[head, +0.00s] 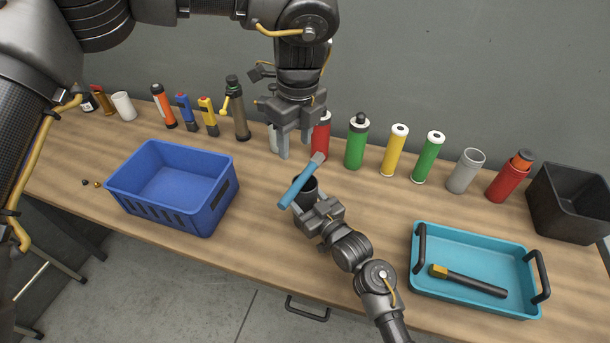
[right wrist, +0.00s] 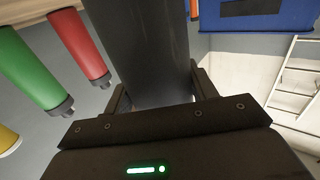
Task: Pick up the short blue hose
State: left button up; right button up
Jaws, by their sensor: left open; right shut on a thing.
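The short blue hose (head: 296,188) has a grey end at its upper right. It slants across the dark cylindrical holder (head: 311,191) in the head view; I cannot tell whether it rests on the rim or stands inside. My right gripper (head: 310,208) is shut on the holder, whose dark wall (right wrist: 150,50) fills the space between the fingers in the right wrist view. My left gripper (head: 295,146) is open and empty, fingers pointing down, just above and behind the hose's grey end. The hose is not clearly seen in the right wrist view.
A blue crate (head: 152,210) stands left. A teal tray (head: 425,287) at right holds a black rod with a yellow end (head: 468,280). Several bottles and cylinders line the back, including a red one (head: 320,143) close behind my left gripper. A black bin (head: 566,206) stands far right.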

pick_arm(q)
jog(key=s+m, duration=0.1)
jog(key=m, duration=1.4)
send_over(294, 188)
jog(key=f, duration=0.8)
jog(key=shift+s+d, duration=0.2)
jog(key=shift+d, duration=0.15)
jog(key=shift+w+a+f, duration=0.15)
jog(key=shift+a+f, duration=0.05)
jog(key=shift+f, duration=1.15)
jog(key=shift+w+a+f, duration=0.1)
jog(key=shift+a+f, duration=0.05)
jog(key=shift+f, duration=1.15)
grip_shut()
